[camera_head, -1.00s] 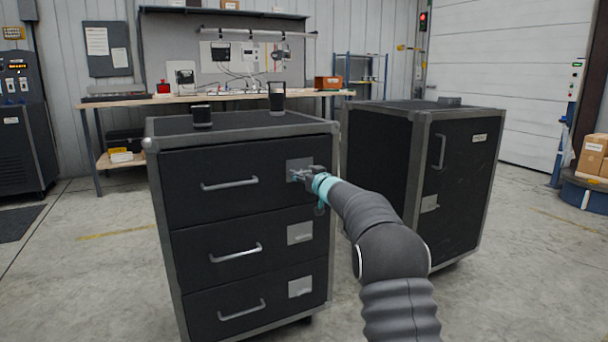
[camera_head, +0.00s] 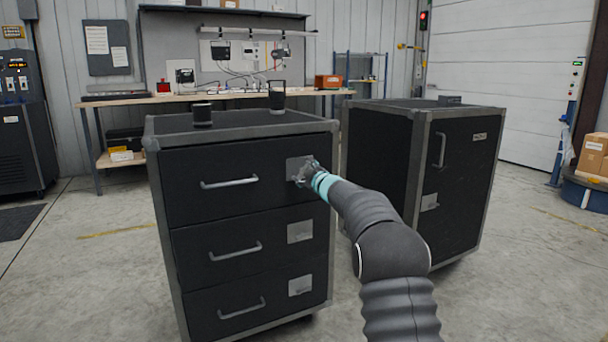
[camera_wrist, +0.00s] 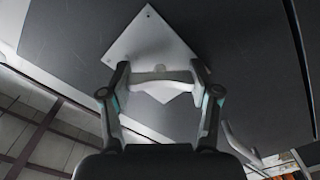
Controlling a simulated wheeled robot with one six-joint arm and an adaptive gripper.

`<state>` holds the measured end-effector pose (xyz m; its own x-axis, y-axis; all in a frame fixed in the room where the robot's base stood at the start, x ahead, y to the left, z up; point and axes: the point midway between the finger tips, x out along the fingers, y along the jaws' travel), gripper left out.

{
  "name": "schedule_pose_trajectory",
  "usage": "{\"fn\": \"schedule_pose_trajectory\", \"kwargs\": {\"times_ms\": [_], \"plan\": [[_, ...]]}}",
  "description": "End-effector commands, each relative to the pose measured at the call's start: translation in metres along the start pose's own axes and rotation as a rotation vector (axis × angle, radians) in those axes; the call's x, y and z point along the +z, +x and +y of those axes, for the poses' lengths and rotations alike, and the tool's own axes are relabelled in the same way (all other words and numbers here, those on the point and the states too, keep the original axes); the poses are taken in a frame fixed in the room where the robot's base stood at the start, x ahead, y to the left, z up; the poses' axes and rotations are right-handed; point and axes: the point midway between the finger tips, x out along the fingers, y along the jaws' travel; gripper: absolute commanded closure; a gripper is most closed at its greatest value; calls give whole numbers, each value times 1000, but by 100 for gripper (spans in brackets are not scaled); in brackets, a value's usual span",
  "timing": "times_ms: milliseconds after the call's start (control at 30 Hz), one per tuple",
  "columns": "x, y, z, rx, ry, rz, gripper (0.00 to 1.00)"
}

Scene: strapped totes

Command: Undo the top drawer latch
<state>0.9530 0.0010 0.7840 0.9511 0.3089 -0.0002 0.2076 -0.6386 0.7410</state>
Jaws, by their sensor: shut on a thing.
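The top drawer (camera_head: 215,182) is the uppermost of three black drawers in the left cabinet, with a silver bar handle (camera_head: 230,183). Its latch sits on a silver plate (camera_head: 293,165) at the drawer's right end. In the wrist view the plate (camera_wrist: 150,40) looks tilted, and a pale latch piece (camera_wrist: 160,76) spans between my fingers. My gripper (camera_head: 304,174) is at the plate and shut on the latch; it also shows in the wrist view (camera_wrist: 158,82). In the head view my gripper hides part of the plate and the latch. The drawer front looks flush with the cabinet.
A second black cabinet (camera_head: 465,165) stands close on the right. The middle drawer (camera_head: 200,250) and bottom drawer (camera_head: 205,302) have similar plates. A workbench (camera_head: 230,95) is behind; floor at left is open.

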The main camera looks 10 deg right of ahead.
Motion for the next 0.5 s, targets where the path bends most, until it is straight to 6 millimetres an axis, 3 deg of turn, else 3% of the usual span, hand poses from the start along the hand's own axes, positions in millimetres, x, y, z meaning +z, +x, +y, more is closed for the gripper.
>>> {"fn": "schedule_pose_trajectory", "kwargs": {"times_ms": [500], "plan": [[1, 0, -1, 1, -474, 0, 73]]}}
